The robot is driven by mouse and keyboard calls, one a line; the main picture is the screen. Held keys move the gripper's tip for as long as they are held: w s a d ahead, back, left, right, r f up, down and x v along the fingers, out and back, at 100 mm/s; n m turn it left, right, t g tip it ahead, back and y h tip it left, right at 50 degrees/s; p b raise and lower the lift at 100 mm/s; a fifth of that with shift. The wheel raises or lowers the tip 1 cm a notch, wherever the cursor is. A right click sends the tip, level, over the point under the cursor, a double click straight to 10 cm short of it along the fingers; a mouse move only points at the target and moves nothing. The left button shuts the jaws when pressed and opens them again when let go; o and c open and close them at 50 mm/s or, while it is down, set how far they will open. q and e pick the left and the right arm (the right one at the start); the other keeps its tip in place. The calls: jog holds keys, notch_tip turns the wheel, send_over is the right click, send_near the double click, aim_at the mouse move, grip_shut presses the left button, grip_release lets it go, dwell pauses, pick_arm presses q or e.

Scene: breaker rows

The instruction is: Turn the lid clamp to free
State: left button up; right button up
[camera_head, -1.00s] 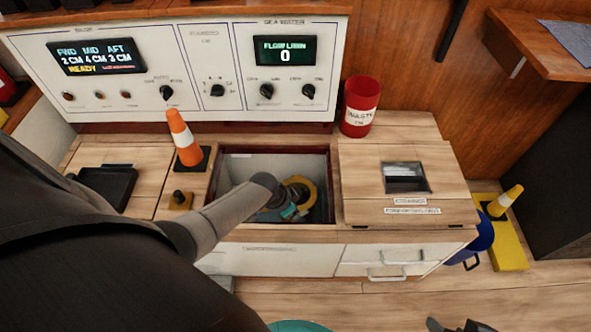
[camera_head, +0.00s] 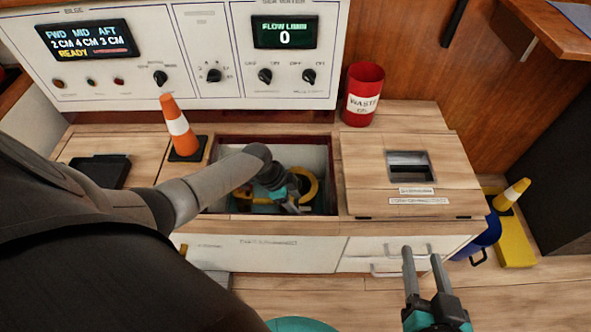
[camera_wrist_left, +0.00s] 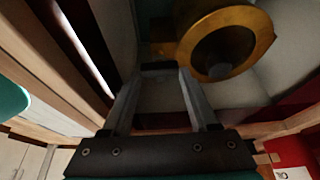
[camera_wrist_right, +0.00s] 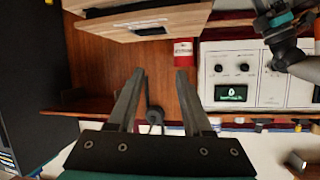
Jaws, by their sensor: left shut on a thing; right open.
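My left gripper (camera_head: 292,207) reaches down into the open well (camera_head: 222,205) in the wooden counter. A brass-yellow round lid (camera_head: 312,186) lies in the well beside the fingers; it fills the top of the left wrist view (camera_wrist_left: 222,42). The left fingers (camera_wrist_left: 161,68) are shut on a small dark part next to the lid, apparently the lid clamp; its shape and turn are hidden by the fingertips. My right gripper (camera_head: 422,254) is open and empty in front of the drawers, and it also shows open in the right wrist view (camera_wrist_right: 160,74).
An orange-white cone (camera_head: 178,128) stands left of the well. A red waste bin (camera_head: 362,96) stands behind the closed wooden cover (camera_head: 365,175) on the right. The control panel (camera_head: 205,30) runs along the back. A blue bucket (camera_head: 487,236) stands right of the cabinet.

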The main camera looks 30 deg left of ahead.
pick_arm(q)
jog(key=shift+s+a+f+m, duration=0.3)
jog(key=shift+s+a, duration=0.1)
jog(key=shift+a, duration=0.05)
pick_arm(e)
jog(key=shift+s+a+r+t+y, duration=0.1)
jog(key=shift+a+r+t+y, duration=0.25)
jog(key=shift+a+t, duration=0.25)
jog(key=shift+d, duration=0.1)
pick_arm(q)
jog(key=o, duration=1.1)
jog(key=shift+o, duration=1.4)
jog(key=shift+w+d+r, duration=0.1)
jog(key=shift+d, duration=0.15)
jog(key=shift+w+d, duration=0.1)
jog(key=shift+d, duration=0.05)
jog(key=shift+r, duration=0.15)
pick_arm(e)
jog(key=shift+r, duration=0.15)
